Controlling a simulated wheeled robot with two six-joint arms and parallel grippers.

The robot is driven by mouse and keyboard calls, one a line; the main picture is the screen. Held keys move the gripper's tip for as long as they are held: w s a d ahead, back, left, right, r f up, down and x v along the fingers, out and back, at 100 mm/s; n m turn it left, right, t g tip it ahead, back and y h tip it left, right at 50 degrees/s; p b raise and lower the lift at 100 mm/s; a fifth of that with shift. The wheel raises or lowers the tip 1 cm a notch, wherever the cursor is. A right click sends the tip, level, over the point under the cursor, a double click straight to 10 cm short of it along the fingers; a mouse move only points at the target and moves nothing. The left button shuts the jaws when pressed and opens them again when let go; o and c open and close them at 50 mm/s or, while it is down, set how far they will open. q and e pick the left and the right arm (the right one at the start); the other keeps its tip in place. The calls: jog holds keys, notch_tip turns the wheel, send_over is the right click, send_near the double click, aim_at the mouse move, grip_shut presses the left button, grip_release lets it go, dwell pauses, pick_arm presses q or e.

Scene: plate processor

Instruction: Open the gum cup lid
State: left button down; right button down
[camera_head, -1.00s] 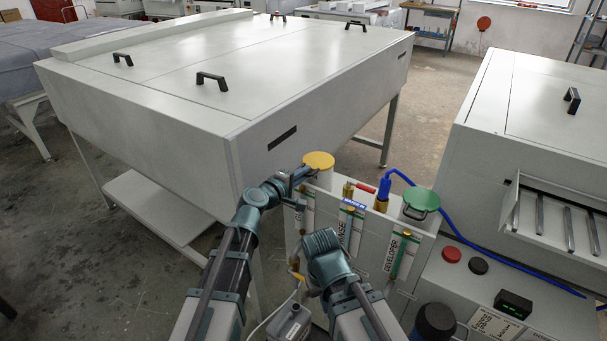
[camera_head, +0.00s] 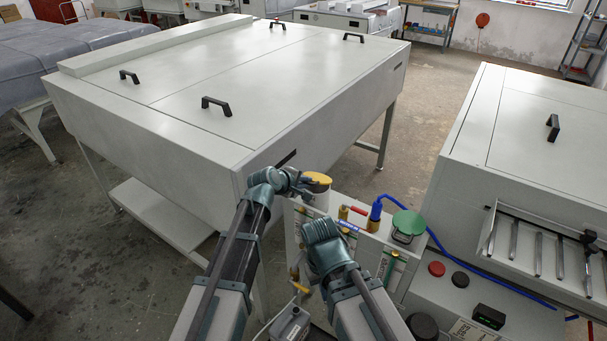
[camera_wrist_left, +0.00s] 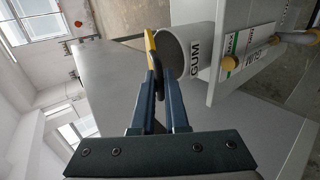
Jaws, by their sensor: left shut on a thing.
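The yellow gum cup lid (camera_head: 319,178) is tilted up over the white gum cup (camera_head: 316,196), with a dark gap below it. In the left wrist view the lid (camera_wrist_left: 150,48) shows edge-on, beside the grey mouth of the cup (camera_wrist_left: 198,42) marked GUM. My left gripper (camera_head: 300,181) is at the lid's left side. In the wrist view its fingers (camera_wrist_left: 160,85) are shut on the lid's dark handle. My right arm shows in the head view, but its fingertips do not.
A green-lidded cup (camera_head: 408,222) and a blue hose (camera_head: 377,209) are to the right. The large pale processor body (camera_head: 250,100) is behind and left of the gum cup. A red button (camera_head: 437,268) and a black button (camera_head: 460,279) are at lower right.

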pick_arm(q)
jog(key=w+r+g+p, duration=0.1)
jog(key=p, duration=0.2)
jog(key=w+d+r+g+y+p, duration=0.1)
jog(key=r+p, duration=0.1)
jog(key=p, duration=0.1)
jog(key=w+d+r+g+y+p, duration=0.1)
jog(key=r+p, duration=0.1)
jog(key=shift+g+p, duration=0.3)
jog(key=shift+p, duration=0.1)
jog(key=w+d+r+g+y+p, duration=0.1)
jog(key=p, duration=0.1)
jog(key=w+d+r+g+y+p, duration=0.1)
jog(key=w+g+p, duration=0.1)
jog(key=shift+p, duration=0.4)
jog(key=shift+w+d+r+g+y+p, duration=0.2)
jog(key=shift+w+d+g+y+p, duration=0.3)
jog(key=shift+w, duration=0.3)
jog(key=shift+w+d+r+g+y+p, duration=0.15)
jog(key=shift+w+d+g+y+p, duration=0.2)
jog(key=shift+w+d+g, duration=0.35)
jog(key=shift+a, duration=0.1)
jog(key=c, duration=0.9)
grip_release()
